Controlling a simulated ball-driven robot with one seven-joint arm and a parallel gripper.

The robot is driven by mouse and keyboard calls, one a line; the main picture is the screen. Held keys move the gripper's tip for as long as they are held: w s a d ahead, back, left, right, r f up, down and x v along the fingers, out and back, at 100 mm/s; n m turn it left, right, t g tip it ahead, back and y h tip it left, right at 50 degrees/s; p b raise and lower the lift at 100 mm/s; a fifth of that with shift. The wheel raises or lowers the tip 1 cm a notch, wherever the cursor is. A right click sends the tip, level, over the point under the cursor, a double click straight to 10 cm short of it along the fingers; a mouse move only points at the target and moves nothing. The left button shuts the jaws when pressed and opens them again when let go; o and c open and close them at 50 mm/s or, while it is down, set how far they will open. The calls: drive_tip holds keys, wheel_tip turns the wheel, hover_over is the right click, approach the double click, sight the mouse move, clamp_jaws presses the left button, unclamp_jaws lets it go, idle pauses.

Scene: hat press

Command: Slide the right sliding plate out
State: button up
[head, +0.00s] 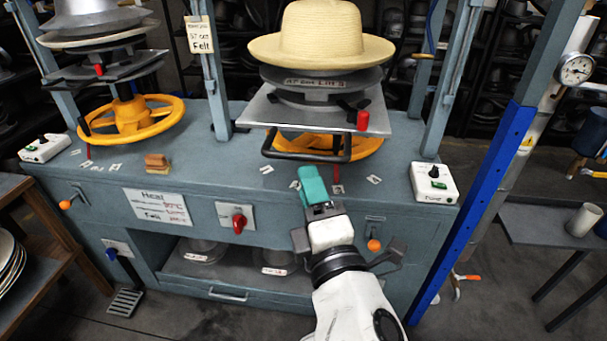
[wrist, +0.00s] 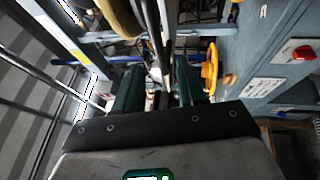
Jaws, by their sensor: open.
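The right sliding plate (head: 275,113) is a flat grey metal sheet in the head view, with a red knob on its right front. Its black bar handle (head: 292,155) hangs at the front edge. A straw hat (head: 310,32) sits on the round form above the plate. My gripper (head: 312,184) has teal fingers, just below and in front of the handle. In the wrist view my gripper (wrist: 158,90) is open, its two fingers apart. A dark bar lines up between them, but its depth is unclear. I see no clear contact with the handle.
A yellow wheel (head: 367,148) is under the plate. A white switch box (head: 433,183) stands on the bench at right. A red knob (head: 239,222) is on the bench front. Blue-grey posts flank the press. Floor in front is partly clear.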

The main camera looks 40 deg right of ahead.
drive_tip(key=shift+b+v, duration=0.35)
drive_tip(key=shift+v, duration=1.6)
drive_tip(key=s+d+f+m+g+y, duration=0.25)
drive_tip(key=f+m+g, duration=0.2)
drive_tip(key=f, duration=0.65)
drive_tip(key=s+d+f+m+g+y, duration=0.1)
drive_tip(key=d+f+m+g, duration=0.35)
drive_tip(key=f, duration=0.55)
drive_tip(key=s+a+f+m+g+y, duration=0.2)
drive_tip(key=s+a+f+g+y, duration=0.1)
drive_tip(key=s+f, duration=0.3)
drive_tip(key=s+a+f+m+g+y, duration=0.2)
drive_tip(key=s+f+g+y, duration=0.1)
drive_tip(key=s+f, duration=0.3)
wheel_tip(320, 180, down, 2)
drive_tip(key=shift+a+f+g, duration=0.25)
drive_tip(key=shift+a+g, duration=0.1)
drive_tip(key=shift+g, duration=0.35)
